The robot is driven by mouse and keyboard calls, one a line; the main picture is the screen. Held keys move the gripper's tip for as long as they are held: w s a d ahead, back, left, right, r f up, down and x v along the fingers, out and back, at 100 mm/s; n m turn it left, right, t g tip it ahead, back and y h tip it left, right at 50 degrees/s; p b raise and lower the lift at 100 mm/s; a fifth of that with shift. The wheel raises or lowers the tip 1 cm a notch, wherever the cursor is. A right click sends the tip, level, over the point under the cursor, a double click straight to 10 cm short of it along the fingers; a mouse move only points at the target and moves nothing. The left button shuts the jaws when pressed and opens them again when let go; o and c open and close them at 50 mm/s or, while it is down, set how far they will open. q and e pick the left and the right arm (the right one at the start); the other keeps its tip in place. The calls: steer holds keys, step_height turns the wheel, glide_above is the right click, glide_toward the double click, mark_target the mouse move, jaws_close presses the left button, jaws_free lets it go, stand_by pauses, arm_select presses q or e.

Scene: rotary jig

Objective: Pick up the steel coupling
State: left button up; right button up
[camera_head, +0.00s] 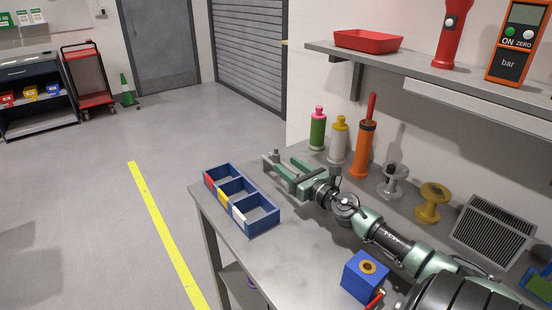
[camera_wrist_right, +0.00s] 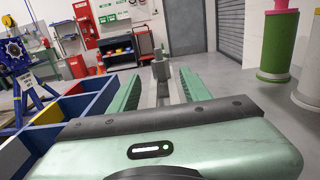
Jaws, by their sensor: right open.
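A small grey metal piece with a narrower post on top, which looks like the steel coupling (camera_head: 276,156), stands near the far left edge of the bench. It also shows in the right wrist view (camera_wrist_right: 160,70), between the far ends of the fingers. My right gripper (camera_head: 283,163) is open, with its two green fingers low over the bench and pointing toward the far edge. The piece is at the fingertips; I cannot tell whether either finger touches it. My left gripper is not in view.
A blue three-compartment tray (camera_head: 266,222) lies left of the right gripper. Green (camera_head: 317,131) and white (camera_head: 338,143) bottles and an orange tube (camera_head: 362,150) stand behind it. Spools and a blue block (camera_head: 364,278) are nearer. A shelf (camera_head: 430,70) overhangs the back.

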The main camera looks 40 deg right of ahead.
mark_target(279, 158)
steer(key=w, duration=0.5)
steer(key=shift+d, duration=0.3)
steer(key=shift+s, duration=0.1)
steer(key=shift+c, duration=0.2)
jaws_close()
steer(key=shift+r, duration=0.1)
